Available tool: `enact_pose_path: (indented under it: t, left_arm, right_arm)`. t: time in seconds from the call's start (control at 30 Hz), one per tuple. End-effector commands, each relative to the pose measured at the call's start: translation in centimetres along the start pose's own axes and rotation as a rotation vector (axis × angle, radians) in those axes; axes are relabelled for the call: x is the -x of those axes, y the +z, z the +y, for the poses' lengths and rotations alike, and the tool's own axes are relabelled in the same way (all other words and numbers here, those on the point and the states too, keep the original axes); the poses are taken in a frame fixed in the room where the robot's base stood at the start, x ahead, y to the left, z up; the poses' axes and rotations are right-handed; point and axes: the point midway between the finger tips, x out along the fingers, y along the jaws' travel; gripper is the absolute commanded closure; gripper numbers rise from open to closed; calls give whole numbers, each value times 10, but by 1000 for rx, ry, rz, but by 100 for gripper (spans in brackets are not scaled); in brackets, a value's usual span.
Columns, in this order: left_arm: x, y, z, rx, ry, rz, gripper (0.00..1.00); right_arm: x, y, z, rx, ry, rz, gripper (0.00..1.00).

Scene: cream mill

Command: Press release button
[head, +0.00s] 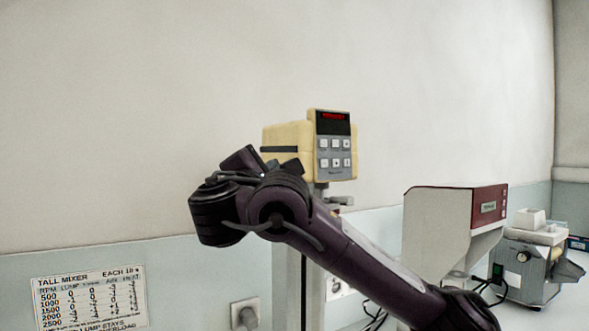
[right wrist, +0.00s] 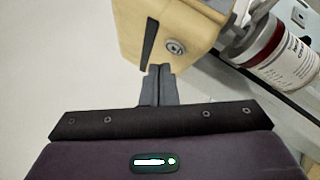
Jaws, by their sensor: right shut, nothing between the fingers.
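The cream mixer head (head: 290,138) stands on a post, with a grey keypad panel (head: 336,148) and a red-lit display on its front. In the right wrist view the cream housing (right wrist: 190,20) has a dark slot and a round grey metal button-like piece (right wrist: 175,47) on the near face. My right gripper (right wrist: 160,70) is shut and empty. In that view its fingertips are just below the round piece; I cannot tell whether they touch the housing. In the head view the right gripper (head: 291,167) is at the housing's lower left, partly hidden by my wrist. My left gripper is not in view.
A bottle with a red and white label (right wrist: 285,55) is close on the right in the wrist view. A grey and maroon machine (head: 440,225) and a smaller grey device (head: 530,262) stand to the right. A mixer chart (head: 90,300) hangs at lower left. The wall left of the mixer is clear.

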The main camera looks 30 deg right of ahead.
Motion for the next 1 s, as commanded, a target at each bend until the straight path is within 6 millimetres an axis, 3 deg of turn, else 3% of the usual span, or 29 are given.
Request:
enact_pose_path:
  t: [0.2,1.0]
  left_arm:
    - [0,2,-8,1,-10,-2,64]
    - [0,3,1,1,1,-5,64]
  right_arm:
    - [0,1,0,0,-1,-1,100]
    - [0,1,0,0,-1,-1,100]
